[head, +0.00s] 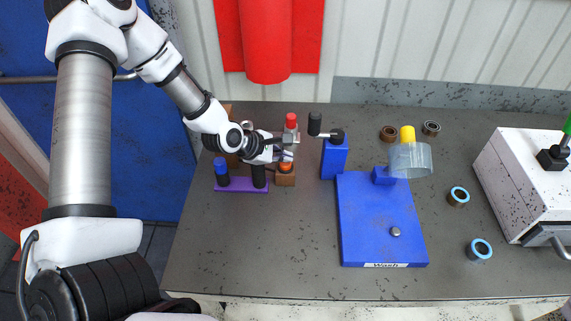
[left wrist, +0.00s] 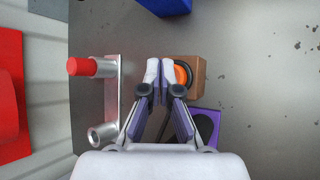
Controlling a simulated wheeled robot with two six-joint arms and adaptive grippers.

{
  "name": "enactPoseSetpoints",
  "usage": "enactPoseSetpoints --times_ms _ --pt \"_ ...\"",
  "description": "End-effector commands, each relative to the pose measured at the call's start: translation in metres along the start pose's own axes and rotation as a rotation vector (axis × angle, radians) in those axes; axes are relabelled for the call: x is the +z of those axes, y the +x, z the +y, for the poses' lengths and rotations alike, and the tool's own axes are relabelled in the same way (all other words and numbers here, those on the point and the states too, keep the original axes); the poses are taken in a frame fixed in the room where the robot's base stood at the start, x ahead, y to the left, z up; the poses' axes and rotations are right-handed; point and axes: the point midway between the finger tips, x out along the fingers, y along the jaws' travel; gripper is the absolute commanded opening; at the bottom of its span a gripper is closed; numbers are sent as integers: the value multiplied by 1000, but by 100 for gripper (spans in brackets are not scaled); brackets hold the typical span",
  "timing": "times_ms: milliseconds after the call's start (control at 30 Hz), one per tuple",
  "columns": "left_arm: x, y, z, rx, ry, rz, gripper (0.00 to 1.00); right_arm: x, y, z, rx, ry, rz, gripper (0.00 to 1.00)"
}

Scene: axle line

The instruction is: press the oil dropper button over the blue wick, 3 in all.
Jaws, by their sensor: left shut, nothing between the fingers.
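My left gripper (head: 287,156) is shut and empty, close above a brown block (head: 285,180) with an orange round top (head: 286,167). In the left wrist view the shut fingertips (left wrist: 159,70) overlap the left edge of the orange top (left wrist: 181,75); I cannot tell whether they touch. A purple base (head: 240,185) beside it holds a blue-topped post (head: 221,167) and a black cylinder (head: 259,177). A metal bracket (left wrist: 111,95) with a red cylinder (left wrist: 85,67) stands near the gripper. I cannot tell for sure which part is the dropper button or the blue wick. My right gripper is out of view.
A blue tray labelled "Wash" (head: 365,225), a blue post (head: 334,160) with a black top and a clear cup (head: 410,160) stand to the right. A white machine (head: 525,185) is at far right. The front left table is clear.

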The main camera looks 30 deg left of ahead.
Motion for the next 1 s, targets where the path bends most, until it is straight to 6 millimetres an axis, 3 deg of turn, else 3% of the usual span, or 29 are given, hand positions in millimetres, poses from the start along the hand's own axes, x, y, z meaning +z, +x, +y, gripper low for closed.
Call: enactPoseSetpoints --times_ms 1000 --pt "-3 5 -3 0 0 0 0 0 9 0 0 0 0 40"
